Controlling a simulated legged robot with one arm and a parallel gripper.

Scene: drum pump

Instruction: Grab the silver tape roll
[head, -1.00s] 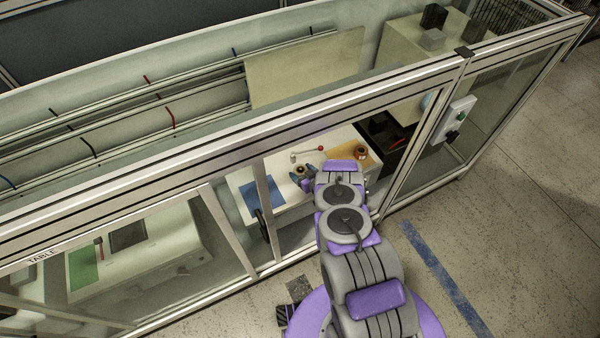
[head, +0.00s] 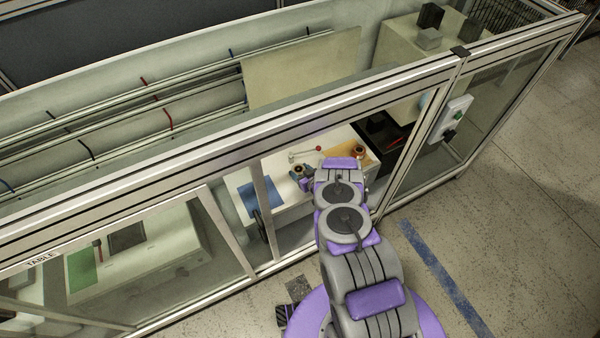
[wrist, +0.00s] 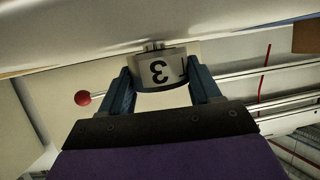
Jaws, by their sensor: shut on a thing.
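My gripper (wrist: 161,76) shows in the wrist view with its two blue fingers on either side of the silver tape roll (wrist: 160,72). In the head view the roll (head: 297,171) is small, at the tip of my gripper (head: 304,180), over the white worktop. My arm hides part of the gripper. I cannot tell whether the roll still touches the worktop.
A copper-coloured roll (head: 359,152) stands to the right on an orange-brown patch. A lever with a red knob (head: 319,149) lies behind my gripper. A blue mat (head: 258,198) is to the left, a black tray (head: 385,130) to the right. The enclosure's frame (head: 300,136) surrounds the opening.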

